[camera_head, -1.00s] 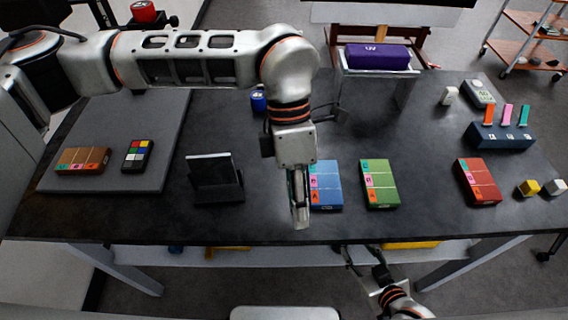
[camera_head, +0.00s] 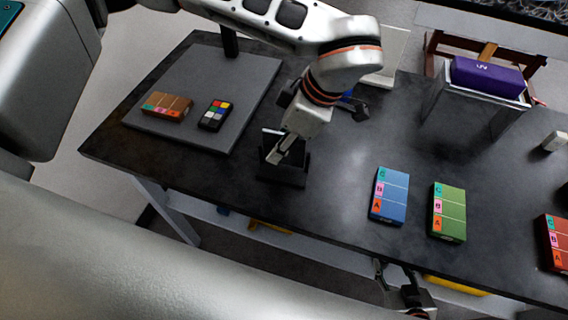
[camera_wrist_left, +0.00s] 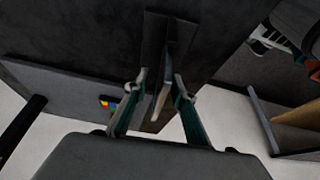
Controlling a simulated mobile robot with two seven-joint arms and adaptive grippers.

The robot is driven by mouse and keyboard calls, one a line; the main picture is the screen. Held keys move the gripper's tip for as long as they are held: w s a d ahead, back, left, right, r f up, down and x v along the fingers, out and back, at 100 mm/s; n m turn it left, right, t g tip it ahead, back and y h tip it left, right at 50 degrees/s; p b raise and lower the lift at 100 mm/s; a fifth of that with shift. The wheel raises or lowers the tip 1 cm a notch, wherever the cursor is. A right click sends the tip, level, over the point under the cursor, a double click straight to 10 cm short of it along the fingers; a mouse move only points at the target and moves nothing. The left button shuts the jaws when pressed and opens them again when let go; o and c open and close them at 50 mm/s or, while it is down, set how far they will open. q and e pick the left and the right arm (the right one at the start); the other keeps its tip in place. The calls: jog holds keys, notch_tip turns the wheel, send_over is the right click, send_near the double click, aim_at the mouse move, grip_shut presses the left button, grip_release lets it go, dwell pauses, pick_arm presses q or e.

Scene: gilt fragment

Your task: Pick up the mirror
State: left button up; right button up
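The mirror (camera_head: 270,133) is a thin plate standing in a black stand (camera_head: 285,178) on the dark table. My left gripper (camera_head: 277,158) hangs over it and hides most of it in the head view. In the left wrist view the mirror (camera_wrist_left: 162,98) shows nearly edge-on between the two fingers of my left gripper (camera_wrist_left: 162,88). These fingers are apart, one on each side of it, with a visible gap. My right gripper (camera_head: 396,272) is low at the table's front edge, its fingers apart and empty.
A grey board (camera_head: 175,75) with a brown box (camera_head: 167,106) and a colour chart (camera_head: 215,115) lies left of the stand. A blue box (camera_head: 389,195), a green box (camera_head: 448,211) and a red box (camera_head: 555,242) lie to the right. The table between stand and blue box is clear.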

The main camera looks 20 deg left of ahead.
pick_arm(q)
jog(key=shift+x, duration=1.2)
grip_shut()
jog(key=shift+r, duration=0.1)
